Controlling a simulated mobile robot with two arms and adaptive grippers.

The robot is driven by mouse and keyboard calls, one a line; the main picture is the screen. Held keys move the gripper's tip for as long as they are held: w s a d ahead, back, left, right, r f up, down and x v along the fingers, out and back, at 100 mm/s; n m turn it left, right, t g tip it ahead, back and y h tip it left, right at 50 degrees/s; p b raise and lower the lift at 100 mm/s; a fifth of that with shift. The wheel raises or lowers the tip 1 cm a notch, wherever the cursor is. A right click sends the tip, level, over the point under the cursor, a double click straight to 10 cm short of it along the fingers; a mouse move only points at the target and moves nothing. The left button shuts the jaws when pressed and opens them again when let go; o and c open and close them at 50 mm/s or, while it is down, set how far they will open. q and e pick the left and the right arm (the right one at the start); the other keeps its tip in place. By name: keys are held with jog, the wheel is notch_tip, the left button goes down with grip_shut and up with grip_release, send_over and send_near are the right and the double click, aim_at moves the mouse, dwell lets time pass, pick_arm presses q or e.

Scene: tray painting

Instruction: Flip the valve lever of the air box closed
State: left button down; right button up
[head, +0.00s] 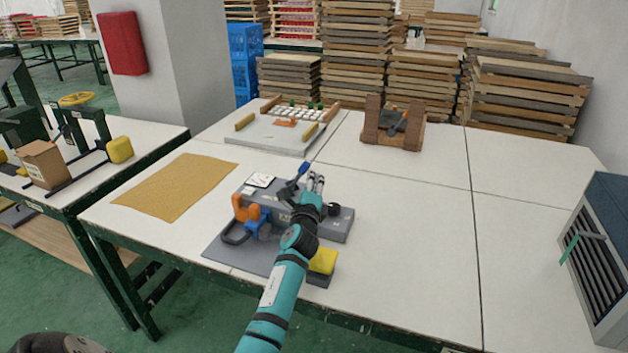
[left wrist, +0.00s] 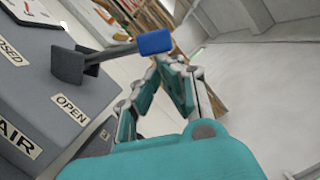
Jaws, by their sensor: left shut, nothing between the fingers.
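The grey air box (head: 335,228) stands on a dark grey base on the white table. Its valve lever (head: 301,170) has a blue tip and sticks up beside my left gripper (head: 316,182). In the left wrist view the lever's blue handle (left wrist: 155,42) is close to the fingertips, and its grey shaft runs left to a dark pivot on the box. The OPEN label (left wrist: 76,112) and the partly cut-off CLOSED label (left wrist: 10,52) lie on either side of the pivot. My left gripper (left wrist: 178,66) is shut and empty; contact with the handle is unclear. My right gripper is out of view.
An orange clamp (head: 243,208) and a yellow block (head: 323,261) are by the box. A tan mat (head: 175,187) lies left. A white tray fixture (head: 270,138) and a brown wooden holder (head: 392,132) stand behind. A louvred unit (head: 600,260) stands right. The table between is clear.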

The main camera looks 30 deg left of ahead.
pick_arm(q)
jog(key=shift+a+r, duration=0.15)
jog(key=shift+r, duration=0.05)
jog(key=a+r+n+p, duration=0.1)
jog(key=n+p, duration=0.1)
jog(key=p, duration=0.1)
jog(key=s+a+r+n+g+p, duration=0.1)
jog(key=a+n+p, duration=0.1)
jog(key=n+p, duration=0.1)
jog(key=a+r+n+p, duration=0.1)
jog(key=a+n+p, duration=0.1)
jog(key=n+p, duration=0.1)
jog(key=shift+s+a+r+g+h+p, duration=0.3)
jog(key=shift+r+g+p, duration=0.1)
jog(key=shift+p, duration=0.3)
jog(key=shift+s+a+n+p, duration=0.15)
jog(key=shift+a+n+p, duration=0.85)
jog(key=shift+n+p, duration=0.15)
jog(key=shift+s+a+f+n+g+h+p, duration=0.1)
jog(key=shift+a+f+n+g+h+p, duration=0.15)
jog(key=shift+a+n+h+p, duration=0.2)
jog(key=shift+s, duration=0.1)
